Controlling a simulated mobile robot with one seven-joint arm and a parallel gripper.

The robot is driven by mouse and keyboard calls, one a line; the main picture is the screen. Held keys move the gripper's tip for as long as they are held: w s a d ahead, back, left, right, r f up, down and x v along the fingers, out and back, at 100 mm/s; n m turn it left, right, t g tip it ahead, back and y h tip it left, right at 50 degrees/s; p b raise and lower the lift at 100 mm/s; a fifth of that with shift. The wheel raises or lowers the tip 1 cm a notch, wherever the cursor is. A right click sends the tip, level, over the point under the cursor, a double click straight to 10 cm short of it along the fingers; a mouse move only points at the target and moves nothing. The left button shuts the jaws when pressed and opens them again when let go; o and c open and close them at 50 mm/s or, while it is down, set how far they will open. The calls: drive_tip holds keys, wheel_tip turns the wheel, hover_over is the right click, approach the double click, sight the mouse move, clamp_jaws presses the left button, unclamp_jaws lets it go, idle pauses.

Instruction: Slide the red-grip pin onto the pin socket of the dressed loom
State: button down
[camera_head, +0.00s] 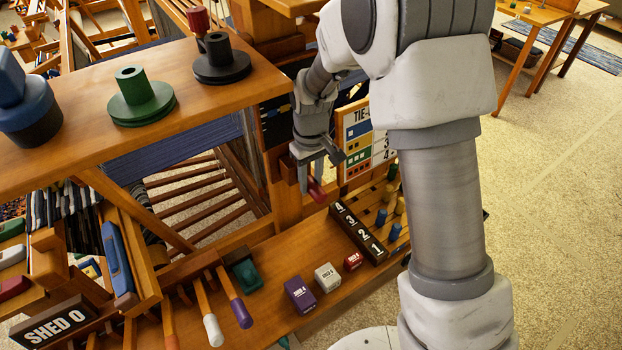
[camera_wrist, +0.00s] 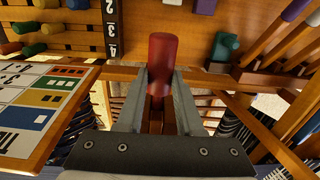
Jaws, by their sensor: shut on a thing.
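My gripper (camera_head: 311,172) hangs over the front of the loom, to the left of the tie-up card. It is shut on the red-grip pin (camera_head: 317,190). In the wrist view the red grip (camera_wrist: 162,58) stands up between the two grey fingers of my gripper (camera_wrist: 160,88); the rest of the pin is largely hidden by the fingers. A small teal block (camera_head: 246,274) sits on the wooden ledge below and left of my gripper, and also shows in the wrist view (camera_wrist: 223,48). I cannot tell for sure whether it is the pin socket.
A black numbered strip (camera_head: 357,233) and coloured pegs (camera_head: 397,205) lie right of the gripper. Purple (camera_head: 299,295), white (camera_head: 327,278) and red (camera_head: 353,261) blocks stand on the ledge. Several levers (camera_head: 236,303) stick out at its left. A wooden post (camera_head: 283,185) rises close by.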

drive_tip(key=shift+w+a, duration=0.15)
drive_tip(key=shift+w, duration=0.05)
idle(0.4)
drive_tip(key=shift+w+a, duration=0.45)
drive_tip(key=shift+w, duration=0.2)
drive_tip(key=shift+c, duration=2.3)
unclamp_jaws()
